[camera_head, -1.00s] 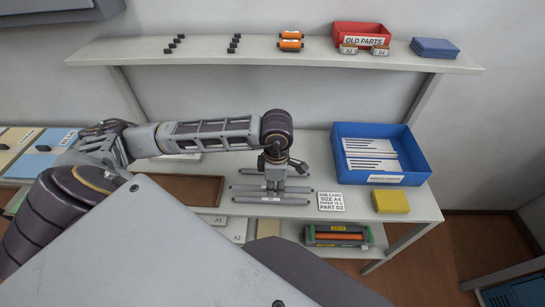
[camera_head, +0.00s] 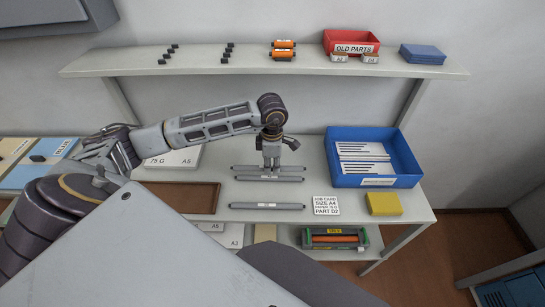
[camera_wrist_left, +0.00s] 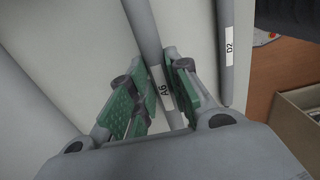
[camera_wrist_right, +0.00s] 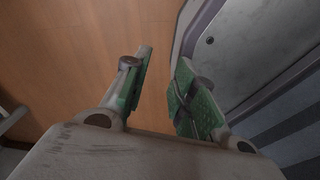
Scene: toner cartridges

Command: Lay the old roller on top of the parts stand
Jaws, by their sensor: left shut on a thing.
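My left gripper (camera_head: 271,166) is shut on a grey roller (camera_head: 244,168) labelled A6, held crosswise just above the table; the roller also shows between the fingers in the left wrist view (camera_wrist_left: 147,35). A roller labelled D2 (camera_wrist_left: 226,75) shows beside the held one in the left wrist view. A raised grey shelf (camera_head: 130,64) stands behind, probably the parts stand. My right gripper (camera_wrist_right: 160,75) is open and empty over the floor.
A blue bin (camera_head: 400,160), job card (camera_head: 326,205), yellow block (camera_head: 384,203) and brown tray (camera_head: 185,197) stand on the table.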

